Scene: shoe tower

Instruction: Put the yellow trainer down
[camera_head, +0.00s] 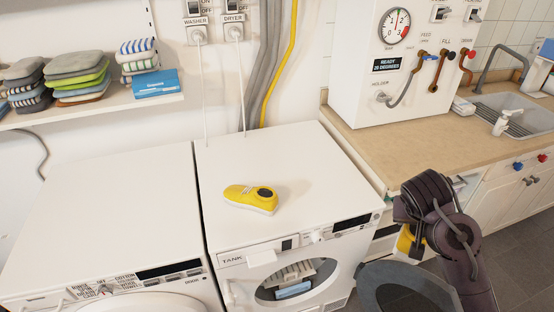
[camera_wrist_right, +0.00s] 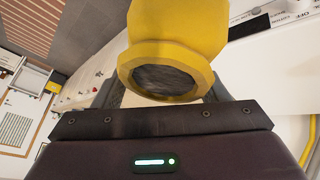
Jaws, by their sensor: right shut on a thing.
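One yellow trainer (camera_head: 250,197) with a white sole and dark opening lies on top of the right-hand white machine (camera_head: 300,150). My right gripper (camera_head: 405,228) is beyond that machine's right front corner, lower right in the head view. It is shut on a second yellow trainer (camera_head: 405,243), mostly hidden behind my arm. In the right wrist view this held trainer (camera_wrist_right: 180,25) fills the top middle, its dark round opening towards the camera. My left gripper is not in view.
The left machine's top (camera_head: 110,215) is bare, as is most of the right machine's top. An open round door (camera_head: 405,285) juts out at its front. A counter (camera_head: 420,135) with a white control box (camera_head: 400,85) is at right. A shelf (camera_head: 95,112) holds folded cloths.

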